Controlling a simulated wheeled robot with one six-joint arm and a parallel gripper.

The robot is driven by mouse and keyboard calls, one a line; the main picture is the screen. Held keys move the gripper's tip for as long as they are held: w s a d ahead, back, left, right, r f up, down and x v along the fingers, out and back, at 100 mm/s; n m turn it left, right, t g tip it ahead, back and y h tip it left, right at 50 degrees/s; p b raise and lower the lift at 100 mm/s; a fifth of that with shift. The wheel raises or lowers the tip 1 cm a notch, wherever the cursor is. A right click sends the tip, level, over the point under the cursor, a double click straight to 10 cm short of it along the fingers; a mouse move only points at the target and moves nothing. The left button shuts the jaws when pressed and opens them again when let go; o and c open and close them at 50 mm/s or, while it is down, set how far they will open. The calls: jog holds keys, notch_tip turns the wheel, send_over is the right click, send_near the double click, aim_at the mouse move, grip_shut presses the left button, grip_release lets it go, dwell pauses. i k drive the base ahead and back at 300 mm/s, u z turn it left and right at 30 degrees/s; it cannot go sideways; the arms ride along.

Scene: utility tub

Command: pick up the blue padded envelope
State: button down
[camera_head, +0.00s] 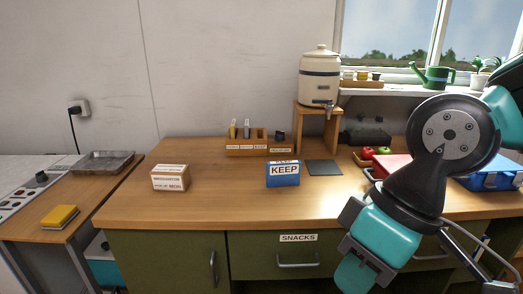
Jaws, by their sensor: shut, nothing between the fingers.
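I cannot make out a blue padded envelope in the head view. The blue thing on the middle of the wooden counter (215,205) is a small box (284,182) with a white KEEP label. My arm comes in from the right and bends down in front of the counter's right part and the drawers. Its lower end runs toward the bottom edge, and no fingertips can be made out. The arm hides part of the counter and what lies behind it.
A cardboard box (168,178) stands at the counter's left, and a wooden organizer (259,150) at the back. A dispenser (319,77) sits on a wooden stand (318,115). A blue case (488,181) is at the right. Bare counter lies between the cardboard and KEEP boxes.

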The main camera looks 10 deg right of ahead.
aim_at(283, 173)
jog(key=u, duration=0.05)
jog(key=k, duration=0.45)
jog(key=z, duration=0.55)
jog(key=i, duration=1.35)
jog(key=u, duration=0.85)
